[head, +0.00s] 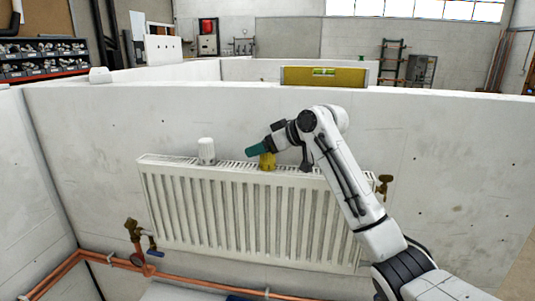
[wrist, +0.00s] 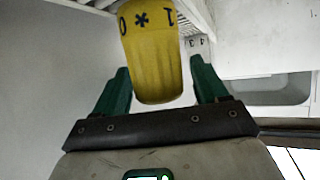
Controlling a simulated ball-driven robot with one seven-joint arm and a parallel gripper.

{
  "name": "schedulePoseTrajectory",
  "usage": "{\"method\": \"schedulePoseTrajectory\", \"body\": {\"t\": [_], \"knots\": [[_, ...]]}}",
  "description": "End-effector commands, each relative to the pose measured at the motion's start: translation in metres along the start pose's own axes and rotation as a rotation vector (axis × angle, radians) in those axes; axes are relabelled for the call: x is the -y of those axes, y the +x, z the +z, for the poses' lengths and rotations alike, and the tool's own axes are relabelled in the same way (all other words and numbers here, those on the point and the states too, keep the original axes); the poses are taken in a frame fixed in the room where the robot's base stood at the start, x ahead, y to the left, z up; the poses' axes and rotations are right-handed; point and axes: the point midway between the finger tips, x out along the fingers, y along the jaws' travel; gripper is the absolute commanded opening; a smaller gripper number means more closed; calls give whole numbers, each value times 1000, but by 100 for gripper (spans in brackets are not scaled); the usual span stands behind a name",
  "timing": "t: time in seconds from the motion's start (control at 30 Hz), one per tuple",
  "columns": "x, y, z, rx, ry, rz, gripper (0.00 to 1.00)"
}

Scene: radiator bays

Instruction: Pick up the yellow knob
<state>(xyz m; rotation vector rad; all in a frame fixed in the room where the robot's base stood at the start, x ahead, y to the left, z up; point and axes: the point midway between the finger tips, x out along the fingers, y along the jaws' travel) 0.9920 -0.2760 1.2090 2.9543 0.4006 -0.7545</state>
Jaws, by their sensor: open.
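The yellow knob (head: 267,161) stands on top of the white radiator (head: 250,205), right of a white knob (head: 206,151). My gripper (head: 256,149) has green fingers and is at the yellow knob, partly in front of its upper part. In the wrist view the yellow knob (wrist: 152,60) shows dark marks, a 0, a star and a 1. It lies between the two green fingers of my gripper (wrist: 160,68), which are open, with a small gap on the right side. The gap on the left is very narrow; I cannot tell whether that finger touches.
Brass valves sit at the radiator's lower left (head: 134,232) and upper right (head: 385,184). Copper pipe (head: 190,279) runs below.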

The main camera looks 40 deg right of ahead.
Motion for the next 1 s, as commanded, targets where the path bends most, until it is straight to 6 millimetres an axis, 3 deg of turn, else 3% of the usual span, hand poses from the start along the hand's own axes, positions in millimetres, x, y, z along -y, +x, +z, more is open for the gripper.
{"method": "schedulePoseTrajectory", "body": {"t": [0.1,0.73,1.0], "knots": [[0,0,0,0,0,0,70],[0,-1,0,-1,0,0,9],[0,-2,-3,-1,-1,0,9]]}}
